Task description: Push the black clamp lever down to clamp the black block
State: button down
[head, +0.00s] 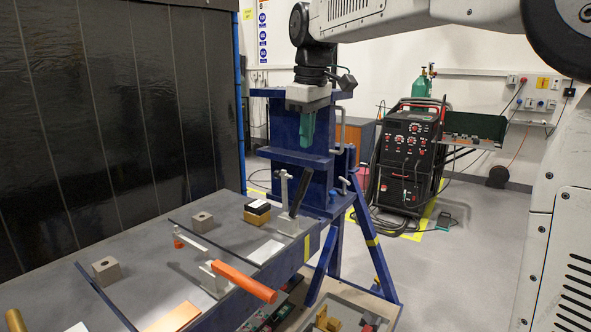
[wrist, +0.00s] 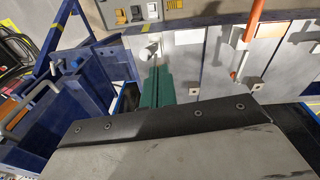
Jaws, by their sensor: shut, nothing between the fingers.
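The black clamp lever (head: 299,196) stands up, tilted, on a clamp with a grey metal post (head: 283,186) at the far end of the bench. My gripper (head: 306,143) points down with teal fingers shut and empty. In the head view it appears above the lever, with a visible gap. The shut fingers (wrist: 158,70) also show in the wrist view, where I cannot clearly make out the lever or the black block.
A second clamp with an orange handle (head: 243,282) lies nearer on the bench (head: 150,260). Grey blocks (head: 203,222) stand along its left side. A blue stand (head: 318,185) rises behind the clamp. A welding machine (head: 408,155) is on the floor further back.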

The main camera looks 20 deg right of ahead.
jog(key=w, duration=0.4)
jog(key=n, duration=0.1)
send_over(301, 193)
jog(key=w, duration=0.2)
jog(key=f, duration=0.9)
jog(key=shift+s+a+f, duration=0.2)
jog(key=shift+a, duration=0.2)
jog(key=shift+s, duration=0.15)
